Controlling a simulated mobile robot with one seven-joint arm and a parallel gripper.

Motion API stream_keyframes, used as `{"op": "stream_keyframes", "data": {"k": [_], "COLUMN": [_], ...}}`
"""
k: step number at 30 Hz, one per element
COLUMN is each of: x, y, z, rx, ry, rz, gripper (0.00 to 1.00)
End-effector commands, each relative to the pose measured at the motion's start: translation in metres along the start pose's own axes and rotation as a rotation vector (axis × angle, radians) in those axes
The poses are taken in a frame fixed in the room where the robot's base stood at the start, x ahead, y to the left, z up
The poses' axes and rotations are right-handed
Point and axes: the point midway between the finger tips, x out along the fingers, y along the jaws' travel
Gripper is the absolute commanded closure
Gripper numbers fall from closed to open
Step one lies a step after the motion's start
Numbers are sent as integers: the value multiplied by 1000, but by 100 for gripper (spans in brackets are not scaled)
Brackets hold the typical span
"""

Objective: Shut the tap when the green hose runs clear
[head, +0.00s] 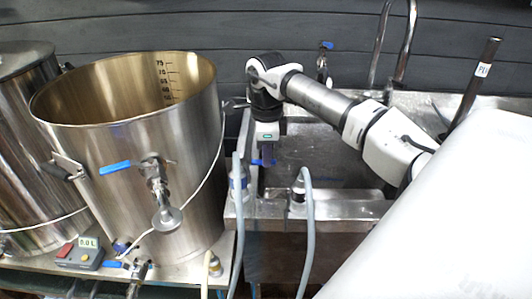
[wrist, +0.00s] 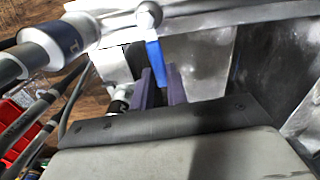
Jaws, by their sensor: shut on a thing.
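My gripper (head: 267,160) points down at the left end of the metal sink, and its dark purple fingers also show in the wrist view (wrist: 161,84). It is shut on a blue tap handle (wrist: 154,52), which runs down from a rounded metal end between the fingers. A little of this blue handle also shows beside the fingers in the head view (head: 256,162). The tap's body is mostly hidden. Grey-blue hoses (head: 307,230) hang over the sink's front; I cannot make out a green one, nor any flow inside the hoses.
A large open steel pot (head: 190,150) stands at left, with a blue-handled tap (head: 115,167) on its front. A control box (head: 85,252) reading 0.0 L sits below it. A curved faucet (head: 405,40) rises behind the sink (head: 330,155). A white surface fills the lower right.

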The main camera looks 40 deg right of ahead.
Motion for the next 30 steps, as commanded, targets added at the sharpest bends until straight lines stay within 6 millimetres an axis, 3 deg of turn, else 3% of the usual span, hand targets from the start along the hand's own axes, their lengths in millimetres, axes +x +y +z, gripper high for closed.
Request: {"op": "stream_keyframes", "data": {"k": [21,22,24,27,30], "x": [-1,-1,-1,0,0], "y": [4,4,4,4,4], "z": [0,0,0,0,0], "rx": [79,79,78,77,76], "ry": [-1,-1,-1,-1,-1], "rz": [0,0,0,0,0], "gripper": [100,82,73,63,63]}}
